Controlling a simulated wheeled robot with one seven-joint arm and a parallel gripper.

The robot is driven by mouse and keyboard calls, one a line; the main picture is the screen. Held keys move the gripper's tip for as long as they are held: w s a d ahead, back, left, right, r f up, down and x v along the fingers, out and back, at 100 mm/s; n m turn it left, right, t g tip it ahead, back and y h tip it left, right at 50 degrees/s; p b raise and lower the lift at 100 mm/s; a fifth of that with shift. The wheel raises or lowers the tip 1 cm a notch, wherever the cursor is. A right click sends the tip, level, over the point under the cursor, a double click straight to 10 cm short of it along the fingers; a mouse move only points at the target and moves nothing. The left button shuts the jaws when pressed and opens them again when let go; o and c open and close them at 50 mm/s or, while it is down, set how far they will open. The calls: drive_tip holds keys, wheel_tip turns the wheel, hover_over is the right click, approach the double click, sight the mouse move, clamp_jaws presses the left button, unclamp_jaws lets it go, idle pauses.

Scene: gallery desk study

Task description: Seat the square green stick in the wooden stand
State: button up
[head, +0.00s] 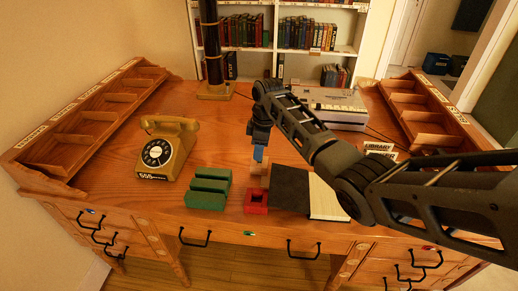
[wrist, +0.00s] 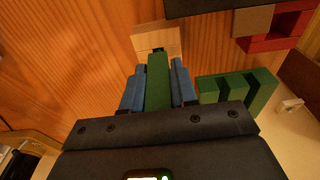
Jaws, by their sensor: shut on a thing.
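My gripper (head: 259,153) has blue fingertips and points down over the desk, just above the wooden stand. In the wrist view its fingers (wrist: 158,88) are shut on the green stick (wrist: 158,80), one on each side. The stick runs from between the fingers toward the light wooden stand (wrist: 156,38). Its far end overlaps the stand's near edge by a small dark gap; I cannot tell whether it is inside or only in front. In the head view the stand (head: 258,169) shows under the fingers, and the stick cannot be made out.
A green slotted block (head: 208,189) stands left of the stand. A dark-and-white open book (head: 290,188) lies right. A yellow telephone (head: 168,148) stands further left.

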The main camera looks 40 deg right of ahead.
drive_tip(key=shift+f+b, duration=0.3)
drive_tip(key=shift+f, duration=0.3)
drive_tip(key=o, duration=0.9)
drive_tip(key=shift+s+d+r, duration=0.15)
drive_tip(key=shift+s+r, duration=0.05)
drive_tip(key=shift+r, duration=1.75)
drive_tip(key=shift+s+d+r, duration=0.1)
drive_tip(key=shift+s+r, duration=0.05)
drive_tip(key=shift+r, duration=1.8)
